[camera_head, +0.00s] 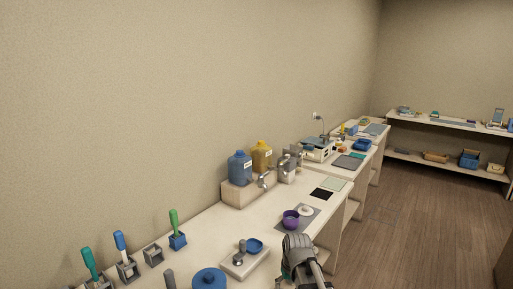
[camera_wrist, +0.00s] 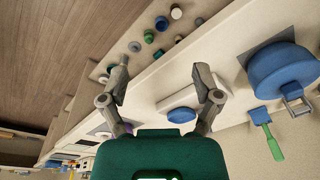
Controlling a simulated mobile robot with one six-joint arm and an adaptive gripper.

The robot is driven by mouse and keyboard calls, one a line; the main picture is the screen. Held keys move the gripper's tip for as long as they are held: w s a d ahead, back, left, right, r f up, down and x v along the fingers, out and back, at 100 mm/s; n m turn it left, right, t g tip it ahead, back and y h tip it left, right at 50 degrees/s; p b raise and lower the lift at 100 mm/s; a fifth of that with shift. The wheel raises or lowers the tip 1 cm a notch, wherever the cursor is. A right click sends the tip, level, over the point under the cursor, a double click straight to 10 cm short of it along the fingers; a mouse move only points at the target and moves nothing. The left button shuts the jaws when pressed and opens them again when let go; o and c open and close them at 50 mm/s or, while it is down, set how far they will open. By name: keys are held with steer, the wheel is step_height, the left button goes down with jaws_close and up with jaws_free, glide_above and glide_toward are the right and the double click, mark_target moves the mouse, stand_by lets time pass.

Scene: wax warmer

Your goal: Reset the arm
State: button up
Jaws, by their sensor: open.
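My gripper (camera_wrist: 163,78) is in the wrist view with its two grey fingers spread wide and nothing between them. Its dark green body fills the bottom middle of that view. In the head view my grey arm (camera_head: 298,252) shows at the bottom, in front of the near bench's edge, and the fingers cannot be made out clearly there. The near bench (camera_head: 222,225) runs along the wall. In the wrist view a blue dish (camera_wrist: 181,115) on a pale base lies beyond the right finger, apart from it.
A purple bowl (camera_head: 290,217) and white cup (camera_head: 305,210) stand close to my arm. Blue (camera_head: 239,168) and yellow (camera_head: 261,155) jugs stand at the back. Green- and blue-handled tools stand in holders at left. Small jars (camera_wrist: 162,23) sit below the bench edge. Floor at right is clear.

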steer(key=s+d+f+m+g+h, duration=0.1)
steer(key=s+d+m, duration=0.1)
steer(key=s+d, duration=0.4)
steer(key=s+b, duration=0.1)
steer(key=s, duration=0.3)
steer(key=shift+s+d+f, duration=0.25)
steer(key=shift+s+d, duration=0.05)
steer(key=shift+d, duration=0.1)
